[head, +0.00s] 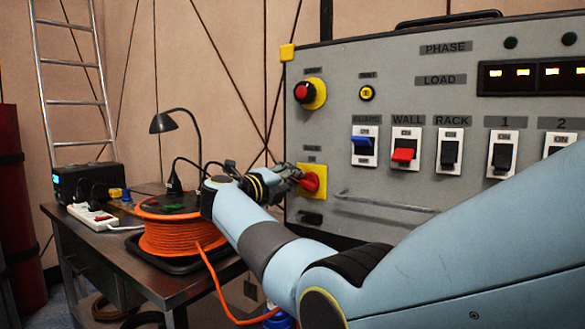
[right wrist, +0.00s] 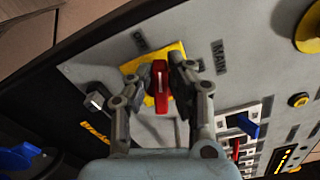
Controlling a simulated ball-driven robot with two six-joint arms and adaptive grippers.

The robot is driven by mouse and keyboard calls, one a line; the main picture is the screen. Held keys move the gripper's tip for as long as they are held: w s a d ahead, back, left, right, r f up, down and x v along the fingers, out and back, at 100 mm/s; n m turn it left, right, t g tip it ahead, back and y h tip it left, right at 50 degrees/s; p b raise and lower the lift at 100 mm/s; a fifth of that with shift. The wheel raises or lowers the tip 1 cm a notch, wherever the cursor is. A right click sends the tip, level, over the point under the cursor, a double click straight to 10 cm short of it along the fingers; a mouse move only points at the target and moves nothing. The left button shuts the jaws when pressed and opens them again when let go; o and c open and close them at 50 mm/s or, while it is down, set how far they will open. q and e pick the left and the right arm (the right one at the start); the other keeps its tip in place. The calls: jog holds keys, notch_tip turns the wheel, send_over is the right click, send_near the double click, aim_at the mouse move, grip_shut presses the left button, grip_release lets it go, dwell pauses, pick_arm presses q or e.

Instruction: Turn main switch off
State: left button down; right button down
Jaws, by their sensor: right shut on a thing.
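The main switch is a red rotary handle (head: 311,183) on a yellow plate (head: 312,218) at the lower left of the grey panel. In the right wrist view the red handle (right wrist: 161,90) stands between the fingers, over the yellow plate (right wrist: 135,66). A MAIN label (right wrist: 219,57) is beside the plate. My right gripper (head: 297,177) reaches the switch from the left and covers part of it; it is shut on the handle, as the right wrist view (right wrist: 166,76) also shows. The handle's exact setting is hard to read in the head view. My left gripper is not in view.
Above is a red button on a yellow base (head: 309,93). Blue (head: 362,143), red (head: 403,153) and black rocker switches line the panel to the right. A metal bar handle (head: 385,202) is right of the switch. An orange cable reel (head: 180,238) and lamp (head: 163,123) stand on the left table.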

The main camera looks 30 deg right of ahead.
jog(key=shift+w+a+f+n+p, duration=0.1)
jog(key=shift+f+n+p, duration=0.15)
jog(key=shift+n, duration=0.45)
jog(key=shift+s+d+f+n+p, duration=0.1)
jog(key=shift+n+p, duration=0.3)
jog(key=shift+n, duration=0.3)
jog(key=shift+w+a+f+n+p, duration=0.1)
jog(key=shift+f+n+p, duration=0.15)
jog(key=shift+n, duration=0.45)
jog(key=c, duration=1.3)
grip_release()
jog(key=shift+o, duration=0.2)
jog(key=v, duration=0.7)
jog(key=shift+a, duration=0.25)
